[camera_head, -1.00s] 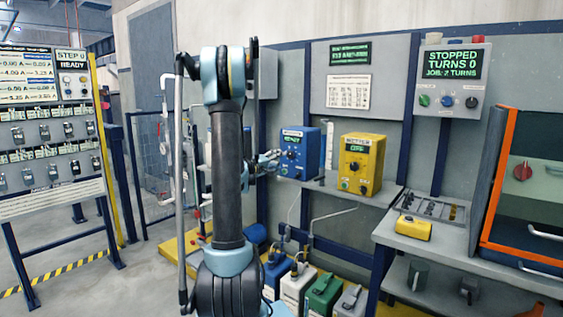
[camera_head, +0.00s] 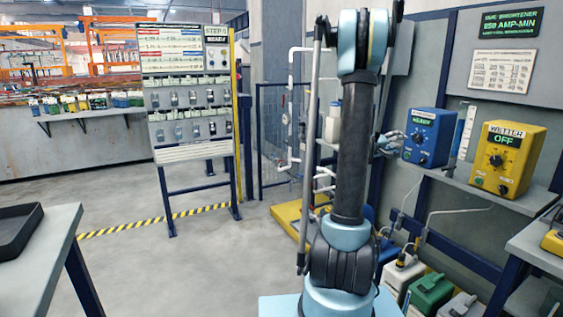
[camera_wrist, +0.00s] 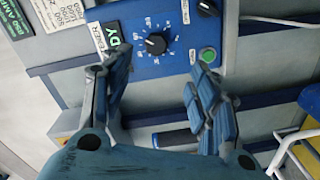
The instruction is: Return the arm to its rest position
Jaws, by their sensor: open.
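My arm (camera_head: 352,150) stands upright in the middle of the head view, its black upper link raised. My gripper (camera_wrist: 158,72) is open in the wrist view, its two blue fingers apart with nothing between them. Beyond the fingers is the front of the blue dosing box (camera_wrist: 165,30), with a black dial and a green button. In the head view my gripper (camera_head: 388,143) shows small behind the arm, just left of the blue box (camera_head: 430,136). I cannot tell whether it touches the box.
The yellow wetter box (camera_head: 505,160) reads OFF on the same wall shelf. Several jugs (camera_head: 432,291) stand below it. A rack board (camera_head: 190,95) stands at the left behind floor striping. A table with a black tray (camera_head: 18,230) is at the near left. Open floor lies between.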

